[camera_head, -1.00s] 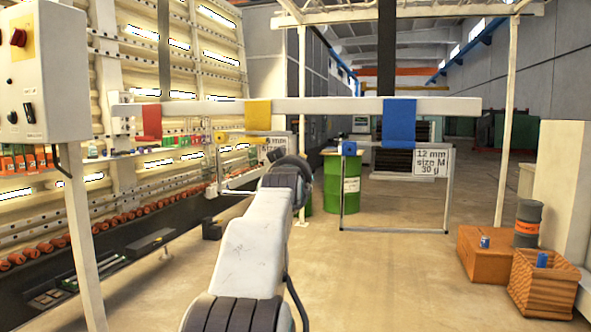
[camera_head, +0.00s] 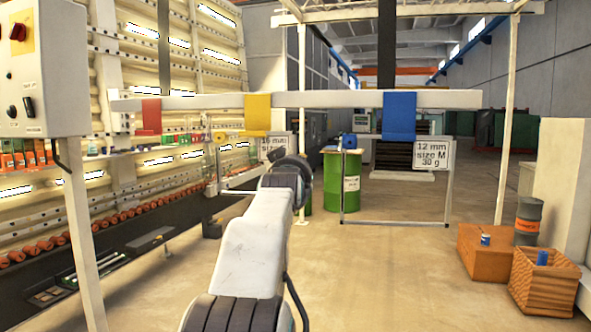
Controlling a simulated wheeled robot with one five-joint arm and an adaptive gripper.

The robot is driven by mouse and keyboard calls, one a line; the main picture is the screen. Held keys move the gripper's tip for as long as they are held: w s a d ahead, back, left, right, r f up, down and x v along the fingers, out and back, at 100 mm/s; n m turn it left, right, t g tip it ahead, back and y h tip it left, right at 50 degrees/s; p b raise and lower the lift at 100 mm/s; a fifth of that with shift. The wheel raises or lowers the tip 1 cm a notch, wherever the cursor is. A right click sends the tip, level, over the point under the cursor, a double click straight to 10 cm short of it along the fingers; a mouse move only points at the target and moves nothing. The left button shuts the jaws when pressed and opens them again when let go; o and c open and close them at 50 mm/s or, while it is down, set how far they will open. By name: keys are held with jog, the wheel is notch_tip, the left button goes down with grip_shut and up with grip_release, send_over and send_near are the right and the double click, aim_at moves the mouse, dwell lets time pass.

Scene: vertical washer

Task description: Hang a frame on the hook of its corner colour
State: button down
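A pale rail (camera_head: 330,99) crosses the view with a red hook (camera_head: 151,116), a yellow hook (camera_head: 257,114) and a blue hook (camera_head: 399,117). A thin frame with a blue corner (camera_head: 349,141) and a "12 mm size M 30 g" label (camera_head: 432,155) hangs at the blue hook. A smaller-looking frame with a yellow corner (camera_head: 219,138) and a partly hidden label (camera_head: 273,144) is just below the yellow hook. My dark wrist (camera_head: 288,178) covers its right side. My gripper's fingers are hidden there, so their grip and the frame's contact with the hook cannot be told.
A control box (camera_head: 42,70) on a post stands at left, beside the tall washer with its orange rollers (camera_head: 100,225). A green barrel (camera_head: 342,182) stands behind the blue-cornered frame. Wooden crates (camera_head: 545,283) and a dark drum (camera_head: 527,220) are at right. The middle floor is clear.

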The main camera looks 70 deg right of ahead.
jog(key=c, duration=1.3)
grip_release()
jog(key=shift+a, duration=0.15)
